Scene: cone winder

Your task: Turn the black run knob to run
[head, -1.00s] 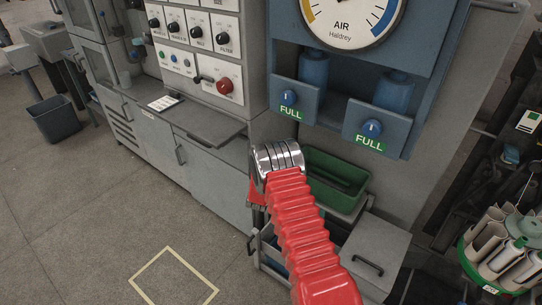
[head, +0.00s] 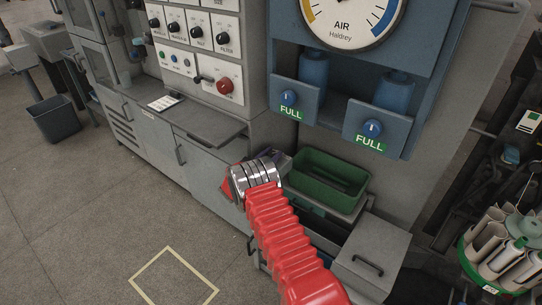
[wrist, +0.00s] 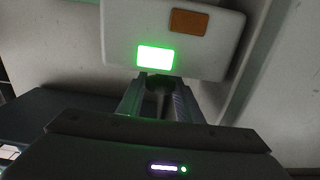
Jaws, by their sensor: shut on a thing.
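In the wrist view, my gripper (wrist: 158,84) reaches up to a pale box face, with one finger on each side of a dark part. I take this part to be the black run knob (wrist: 159,95), and my gripper is shut on it. It is mostly hidden between the fingers, so I cannot read its angle or any marking. Above it a green lamp (wrist: 155,57) is lit brightly, and an orange-brown lamp (wrist: 190,21) looks unlit. In the head view my red arm and chrome wrist hide the gripper and the knob.
A grey panel with several black knobs (head: 195,33) and a red button (head: 224,86) stands at the upper left. A green bin (head: 330,180) is just right of my wrist. Blue units with FULL labels (head: 370,143) hang above it.

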